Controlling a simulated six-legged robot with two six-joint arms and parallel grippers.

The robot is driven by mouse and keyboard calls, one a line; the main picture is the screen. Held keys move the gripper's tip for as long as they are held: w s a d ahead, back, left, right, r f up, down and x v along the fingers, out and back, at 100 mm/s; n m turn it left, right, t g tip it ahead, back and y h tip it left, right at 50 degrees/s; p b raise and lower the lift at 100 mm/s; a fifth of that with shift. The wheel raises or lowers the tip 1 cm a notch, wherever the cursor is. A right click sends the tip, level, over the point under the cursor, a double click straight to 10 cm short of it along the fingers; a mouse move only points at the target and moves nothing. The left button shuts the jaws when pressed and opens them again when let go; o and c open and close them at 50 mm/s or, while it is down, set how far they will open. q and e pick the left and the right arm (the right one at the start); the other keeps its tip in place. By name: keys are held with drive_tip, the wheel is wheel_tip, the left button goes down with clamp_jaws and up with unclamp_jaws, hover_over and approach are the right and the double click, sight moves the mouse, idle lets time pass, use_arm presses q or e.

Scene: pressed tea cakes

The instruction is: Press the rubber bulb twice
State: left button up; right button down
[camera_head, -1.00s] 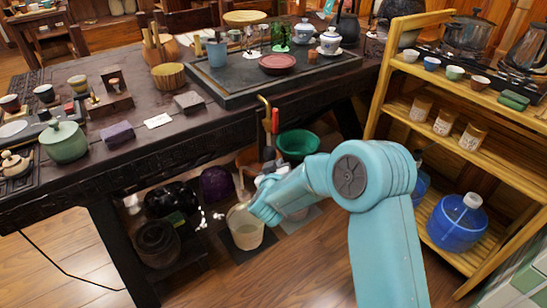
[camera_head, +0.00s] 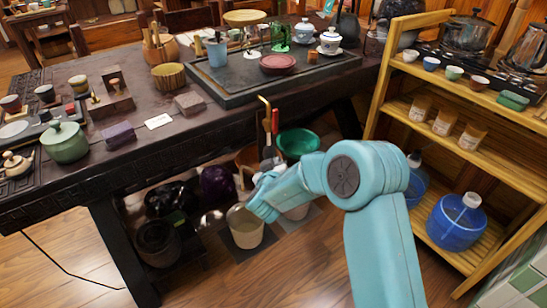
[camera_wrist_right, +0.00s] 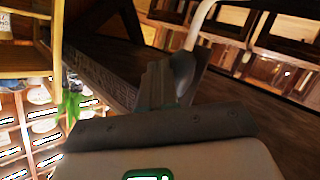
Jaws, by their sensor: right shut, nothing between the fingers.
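My right gripper (camera_head: 262,207) is low in front of the dark table, next to a pale bucket (camera_head: 246,232) on the floor. Its fingers (camera_wrist_right: 158,85) are shut in the right wrist view. A dark grey rounded piece (camera_wrist_right: 184,72) shows right behind the fingertips, and a pale curved tube (camera_wrist_right: 205,14) rises near it. This may be the rubber bulb, but I cannot be sure, nor tell whether the fingers touch it. I cannot make out the bulb in the head view, where my arm covers part of that area. My left gripper is not in view.
The dark table (camera_head: 110,165) carries tea ware and overhangs the bucket area. A green basin (camera_head: 298,142) stands behind my forearm. A bamboo shelf (camera_head: 452,118) with a blue water jug (camera_head: 457,228) is at the right.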

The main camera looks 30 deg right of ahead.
drive_tip(key=shift+w, duration=0.4)
drive_tip(key=shift+s, duration=0.15)
idle(0.5)
drive_tip(key=shift+s, duration=0.95)
drive_tip(key=shift+s, duration=0.1)
drive_tip(key=s, duration=0.4)
drive_tip(key=shift+s+d, duration=0.25)
drive_tip(key=shift+s, duration=0.15)
